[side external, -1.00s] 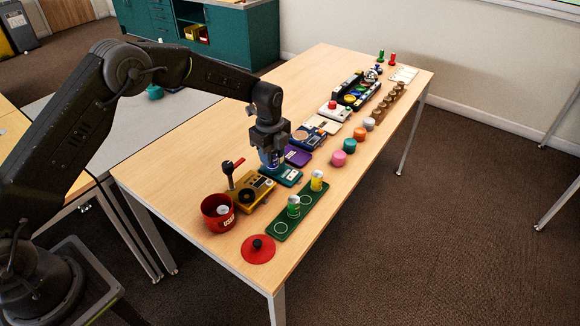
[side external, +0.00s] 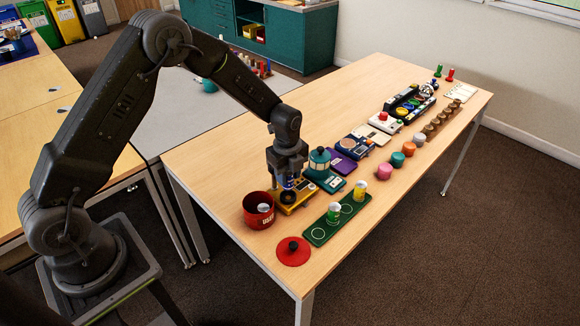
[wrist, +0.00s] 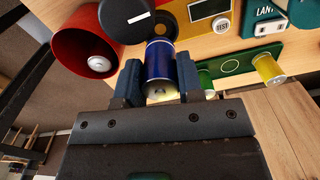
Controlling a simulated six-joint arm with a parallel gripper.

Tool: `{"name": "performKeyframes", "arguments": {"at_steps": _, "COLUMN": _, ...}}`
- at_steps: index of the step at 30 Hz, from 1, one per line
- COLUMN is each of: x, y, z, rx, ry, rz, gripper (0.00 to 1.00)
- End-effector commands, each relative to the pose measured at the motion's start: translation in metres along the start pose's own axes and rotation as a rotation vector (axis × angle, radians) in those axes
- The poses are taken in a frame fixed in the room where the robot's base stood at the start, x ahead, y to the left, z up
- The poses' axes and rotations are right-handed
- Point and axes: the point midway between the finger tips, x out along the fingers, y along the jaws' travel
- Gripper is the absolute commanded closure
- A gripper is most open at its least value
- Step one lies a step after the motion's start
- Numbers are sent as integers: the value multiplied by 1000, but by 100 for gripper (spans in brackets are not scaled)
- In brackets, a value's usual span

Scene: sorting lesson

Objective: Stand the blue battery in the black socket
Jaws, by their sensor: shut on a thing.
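My gripper (side external: 288,178) is shut on the blue battery (wrist: 160,62), which is upright with its lower part free below the fingers. In the side view the battery (side external: 288,184) is over the yellow board (side external: 300,204). The round black socket (side external: 287,197) on that board is just below the battery and partly covered by it. In the wrist view the battery hides part of a dark ring on the board. I cannot tell whether the battery touches the socket.
A red cup (side external: 258,212) with a battery inside stands left of the board. A red lid (side external: 293,251) lies in front. A green tray (side external: 320,235) holds a green battery (side external: 334,212) and a yellow battery (side external: 359,188). A teal lantern (side external: 320,161) stands close on the right.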

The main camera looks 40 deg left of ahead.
Motion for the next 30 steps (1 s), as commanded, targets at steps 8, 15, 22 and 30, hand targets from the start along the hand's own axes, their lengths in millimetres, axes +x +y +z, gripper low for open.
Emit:
{"name": "performKeyframes", "arguments": {"at_steps": 8, "x": 25, "y": 0, "z": 0, "rx": 0, "ry": 0, "rz": 1, "gripper": 92}}
{"name": "performKeyframes", "arguments": {"at_steps": 15, "x": 32, "y": 0, "z": 0, "rx": 0, "ry": 0, "rz": -1, "gripper": 92}}
{"name": "performKeyframes", "arguments": {"at_steps": 22, "x": 33, "y": 0, "z": 0, "rx": 0, "ry": 0, "rz": -1, "gripper": 92}}
{"name": "performKeyframes", "arguments": {"at_steps": 30, "x": 32, "y": 0, "z": 0, "rx": 0, "ry": 0, "rz": -1, "gripper": 92}}
